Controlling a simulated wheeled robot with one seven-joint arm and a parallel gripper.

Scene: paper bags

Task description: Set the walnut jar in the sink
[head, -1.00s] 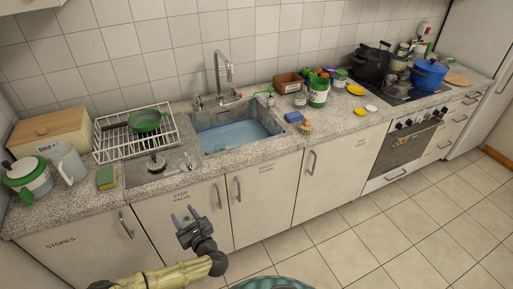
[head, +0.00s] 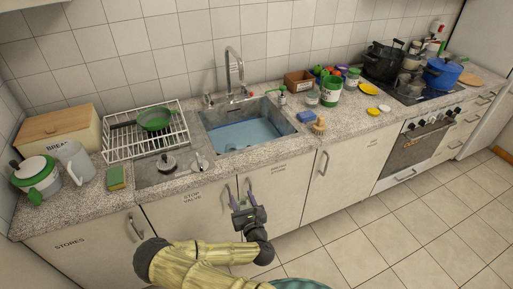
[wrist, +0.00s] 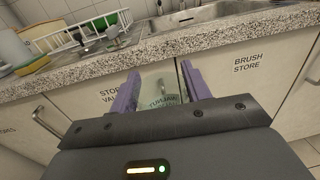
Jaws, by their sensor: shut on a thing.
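My gripper (head: 241,194) is in front of the cabinet doors, below the counter edge. The jar is hard to make out in the head view. The sink (head: 281,117) is a steel basin with a blue bottom, set in the counter above and beyond my gripper. Its front edge also shows at the top of the wrist view (wrist: 190,17).
A tap (head: 229,70) stands behind the sink. A dish rack (head: 122,133) with a green pan is to its left. A blue sponge (head: 306,116) and a brush (head: 319,125) lie right of it. The counter's front edge stands between my gripper and the sink.

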